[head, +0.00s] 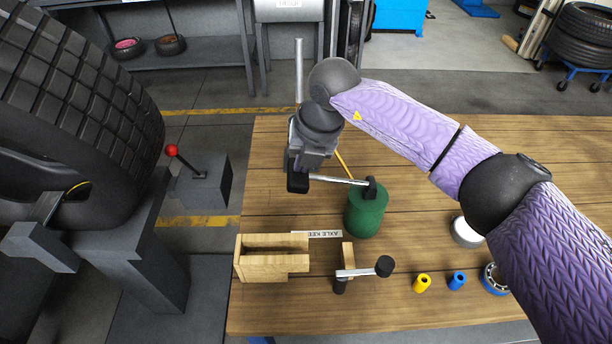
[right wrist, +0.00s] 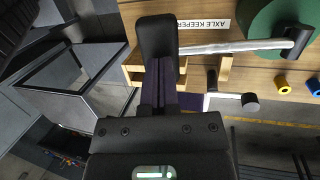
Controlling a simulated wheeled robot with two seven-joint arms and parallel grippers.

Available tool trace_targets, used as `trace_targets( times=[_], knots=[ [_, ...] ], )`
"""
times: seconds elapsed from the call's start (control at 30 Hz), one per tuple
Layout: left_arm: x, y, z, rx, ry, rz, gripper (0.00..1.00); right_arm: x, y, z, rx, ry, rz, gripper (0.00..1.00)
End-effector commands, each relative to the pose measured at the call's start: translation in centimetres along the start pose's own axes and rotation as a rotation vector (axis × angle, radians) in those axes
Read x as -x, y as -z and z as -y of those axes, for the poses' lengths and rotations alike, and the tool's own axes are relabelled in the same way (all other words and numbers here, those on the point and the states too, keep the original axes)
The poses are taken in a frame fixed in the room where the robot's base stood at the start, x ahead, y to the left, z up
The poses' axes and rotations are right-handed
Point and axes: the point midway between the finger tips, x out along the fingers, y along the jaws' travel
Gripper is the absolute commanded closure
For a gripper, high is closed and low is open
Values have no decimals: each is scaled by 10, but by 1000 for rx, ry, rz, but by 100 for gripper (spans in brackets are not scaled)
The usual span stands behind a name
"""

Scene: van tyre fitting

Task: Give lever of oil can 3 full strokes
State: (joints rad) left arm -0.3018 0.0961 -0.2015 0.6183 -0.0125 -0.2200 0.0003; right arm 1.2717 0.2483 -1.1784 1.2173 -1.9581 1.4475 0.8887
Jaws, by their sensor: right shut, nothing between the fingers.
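The green oil can (head: 366,214) stands upright on the wooden table. Its silver lever (head: 338,180) sticks out to the left from a black pivot at the top, looking about level. A thin yellow spout (head: 344,165) rises behind it. My right gripper (head: 298,183) is shut and empty at the lever's free end. In the right wrist view the shut fingers (right wrist: 158,60) are beside the tip of the lever (right wrist: 235,46), and the can (right wrist: 275,22) is at the upper right. I cannot tell whether finger and lever touch. My left gripper is out of view.
In front lie a wooden holder (head: 270,268), a crank with black knob (head: 362,272), yellow (head: 422,283) and blue (head: 457,281) sleeves and a bearing (head: 492,279). A large tyre (head: 80,110) is at left, off the table.

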Motion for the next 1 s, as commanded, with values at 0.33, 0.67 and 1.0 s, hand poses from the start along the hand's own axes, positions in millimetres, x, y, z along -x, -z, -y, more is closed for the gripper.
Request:
trace_targets(
  times=[0.33, 0.67, 1.0],
  knots=[
    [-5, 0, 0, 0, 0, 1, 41, -7, 1, -1, 0, 0, 0, 100],
    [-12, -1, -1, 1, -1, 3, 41, -17, 3, 0, 0, 0, -2, 100],
    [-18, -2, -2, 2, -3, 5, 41, -28, 4, -1, 0, 0, -1, 100]
  ],
)
